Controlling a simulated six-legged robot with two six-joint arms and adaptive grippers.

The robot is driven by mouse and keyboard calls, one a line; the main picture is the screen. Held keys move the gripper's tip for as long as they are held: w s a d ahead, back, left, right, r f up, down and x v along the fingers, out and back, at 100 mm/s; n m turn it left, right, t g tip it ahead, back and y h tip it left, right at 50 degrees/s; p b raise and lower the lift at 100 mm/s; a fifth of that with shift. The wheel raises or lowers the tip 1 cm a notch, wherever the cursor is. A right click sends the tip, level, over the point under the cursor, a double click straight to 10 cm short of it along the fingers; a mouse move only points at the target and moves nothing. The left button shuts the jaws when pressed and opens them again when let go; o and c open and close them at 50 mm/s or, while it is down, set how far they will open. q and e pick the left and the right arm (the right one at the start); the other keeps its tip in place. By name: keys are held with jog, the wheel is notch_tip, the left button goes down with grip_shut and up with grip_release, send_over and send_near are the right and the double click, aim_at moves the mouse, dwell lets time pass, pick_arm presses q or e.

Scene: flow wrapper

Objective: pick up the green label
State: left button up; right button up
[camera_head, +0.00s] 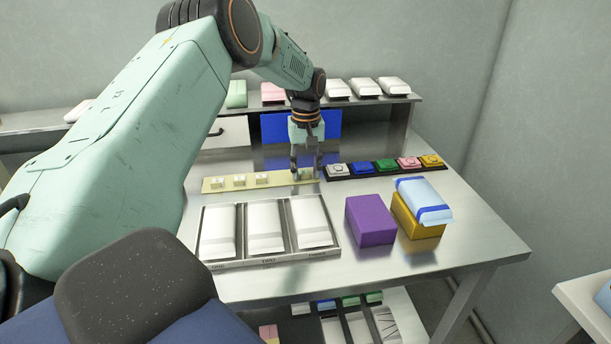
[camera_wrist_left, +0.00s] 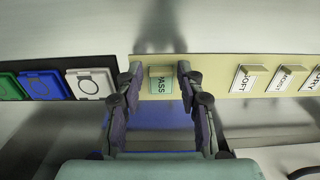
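The green label (camera_wrist_left: 160,84) is a small pale-green tag reading PASS. It is on a cream strip (camera_wrist_left: 226,66) in the left wrist view. In the head view the strip (camera_head: 281,178) lies on the metal table, and the label is hard to make out behind the fingers. My left gripper (camera_head: 306,173) points down over the right end of the strip. In the left wrist view its open fingers (camera_wrist_left: 159,92) stand on either side of the label, with a gap on each side. My right gripper is not in view.
Several white labels (camera_head: 239,180) share the strip. A black rack of coloured pieces (camera_head: 386,165) sits just right of the gripper. A three-bay tray (camera_head: 281,211), a purple box (camera_head: 370,220) and a yellow box (camera_head: 415,221) with a blue-white pack (camera_head: 424,198) stand nearer. A shelf (camera_head: 398,98) runs behind.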

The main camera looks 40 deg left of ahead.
pick_arm(q)
jog(key=shift+a+f, duration=0.2)
jog(key=shift+a, duration=0.05)
jog(key=c, duration=0.3)
jog(key=shift+c, duration=0.2)
jog(key=shift+d+r, duration=0.15)
